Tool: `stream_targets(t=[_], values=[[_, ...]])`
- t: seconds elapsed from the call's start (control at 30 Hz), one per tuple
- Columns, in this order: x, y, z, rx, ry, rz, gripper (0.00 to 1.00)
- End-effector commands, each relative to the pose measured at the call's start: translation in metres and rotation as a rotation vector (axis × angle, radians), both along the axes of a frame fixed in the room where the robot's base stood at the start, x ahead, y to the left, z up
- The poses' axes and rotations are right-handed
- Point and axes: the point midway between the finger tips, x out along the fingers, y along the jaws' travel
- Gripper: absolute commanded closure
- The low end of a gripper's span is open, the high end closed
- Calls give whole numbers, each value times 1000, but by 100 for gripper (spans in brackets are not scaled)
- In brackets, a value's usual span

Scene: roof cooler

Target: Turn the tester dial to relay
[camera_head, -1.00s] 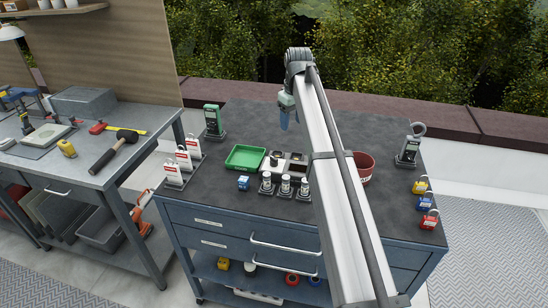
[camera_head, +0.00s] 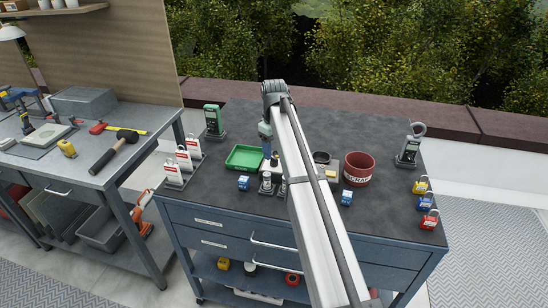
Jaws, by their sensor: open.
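My gripper (camera_head: 267,151) points down over the middle of the dark cart top, beside the right edge of the green tray. Its jaws are small in the picture and hold nothing that I can make out. A light-coloured unit with a dark round part (camera_head: 322,157) sits in the middle of the cart, partly hidden behind my arm. A green handheld meter (camera_head: 212,121) stands at the back left, and a grey-green meter (camera_head: 409,149) with a loop stands at the right. Which one is the tester, and where its dial points, I cannot tell.
A green tray (camera_head: 245,158), small blue blocks (camera_head: 346,198), a red scrap bin (camera_head: 359,168) and white-tagged stands (camera_head: 184,159) surround the middle. Small cylinders (camera_head: 267,181) stand in front. Coloured padlocks (camera_head: 424,203) line the right edge. The back of the cart top is mostly clear.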

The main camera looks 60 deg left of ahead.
Motion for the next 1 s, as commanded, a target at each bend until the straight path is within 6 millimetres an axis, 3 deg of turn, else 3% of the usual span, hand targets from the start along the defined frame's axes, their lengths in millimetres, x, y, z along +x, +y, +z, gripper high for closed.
stream_targets(t=[0.1,0.3,0.7,1.0], values=[[0,-1,-18,-1,1,0,43],[0,0,-34,0,0,0,43],[0,0,-38,0,0,0,43],[0,0,-38,0,0,0,72]])
